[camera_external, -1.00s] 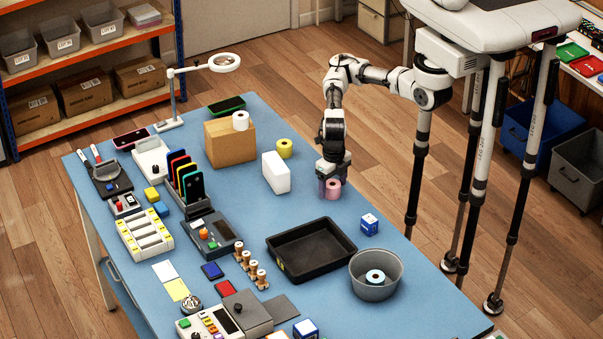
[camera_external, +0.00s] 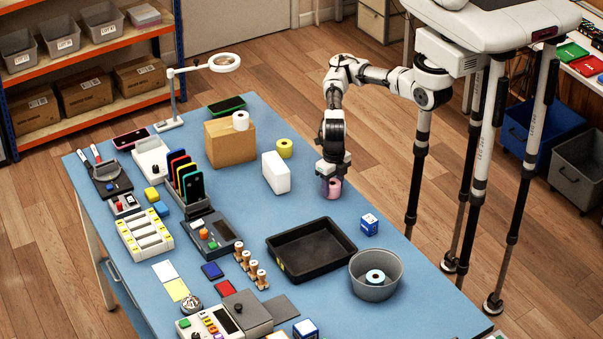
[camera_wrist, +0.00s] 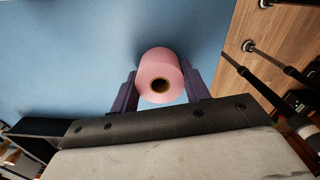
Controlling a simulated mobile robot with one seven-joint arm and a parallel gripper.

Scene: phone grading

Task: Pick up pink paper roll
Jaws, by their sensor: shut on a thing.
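The pink paper roll (camera_external: 333,188) stands on the blue table, near its right edge. My gripper (camera_external: 331,186) points down over it in the external view, with its fingers around the roll. In the wrist view, the pink roll (camera_wrist: 160,78) sits between the two dark purple fingers of my gripper (camera_wrist: 160,92), one on each side. The gripper is shut on the roll. The roll's hollow core faces the wrist camera. I cannot tell whether the roll's bottom is off the table.
A white block (camera_external: 276,173) and a yellow roll (camera_external: 285,148) stand to the left. A black tray (camera_external: 311,268), a blue-and-white cube (camera_external: 369,224) and a grey bowl (camera_external: 376,291) holding a light-blue roll lie nearer the camera. The table is clear immediately around the pink roll.

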